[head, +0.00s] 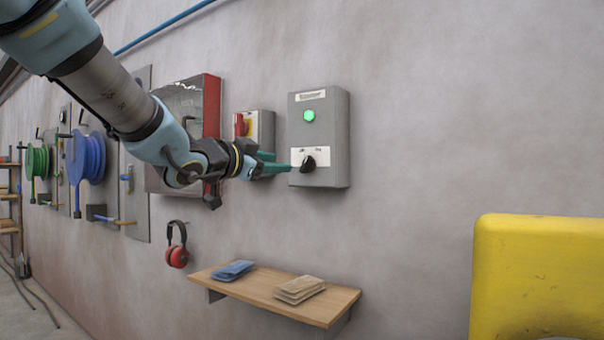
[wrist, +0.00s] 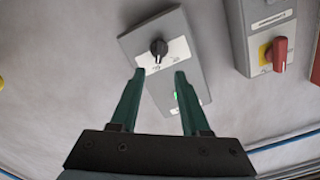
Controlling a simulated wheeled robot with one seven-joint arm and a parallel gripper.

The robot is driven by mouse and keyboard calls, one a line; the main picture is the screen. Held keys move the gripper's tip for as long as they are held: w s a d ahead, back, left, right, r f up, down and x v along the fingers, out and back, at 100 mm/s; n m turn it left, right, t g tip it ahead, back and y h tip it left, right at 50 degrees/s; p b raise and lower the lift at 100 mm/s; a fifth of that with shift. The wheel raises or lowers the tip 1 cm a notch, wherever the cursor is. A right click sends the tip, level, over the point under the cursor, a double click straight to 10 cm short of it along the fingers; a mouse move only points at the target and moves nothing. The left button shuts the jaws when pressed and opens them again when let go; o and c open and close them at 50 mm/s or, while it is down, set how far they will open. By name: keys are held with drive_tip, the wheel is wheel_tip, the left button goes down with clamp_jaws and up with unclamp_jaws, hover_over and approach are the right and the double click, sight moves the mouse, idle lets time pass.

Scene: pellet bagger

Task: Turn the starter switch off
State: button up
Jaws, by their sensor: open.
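The starter box (head: 330,110) is a grey wall box with a lit green lamp (head: 309,115) above a black rotary switch knob (head: 309,163) on a white plate. The knob also shows in the wrist view (wrist: 158,48), ahead of and between my fingertips. There the green lamp (wrist: 177,97) is partly visible between the fingers. My gripper (head: 282,168) has green fingers and sits just left of the knob in the head view. In the wrist view my gripper (wrist: 159,74) is open and empty, with the fingers apart from the knob. The plate lettering is too small to read.
Left of the starter box is a grey box with a red handle on yellow (head: 241,125), also in the wrist view (wrist: 279,53). A wooden shelf (head: 330,307) with packets is below. Red earmuffs (head: 177,256) hang left. A yellow block (head: 540,280) stands at right.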

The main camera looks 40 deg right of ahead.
sight(304, 163)
drive_tip(key=p+x, duration=0.1)
drive_tip(key=x, duration=0.9)
drive_tip(key=shift+d+r+p, duration=0.1)
drive_tip(key=shift+d+p, duration=0.3)
clamp_jaws()
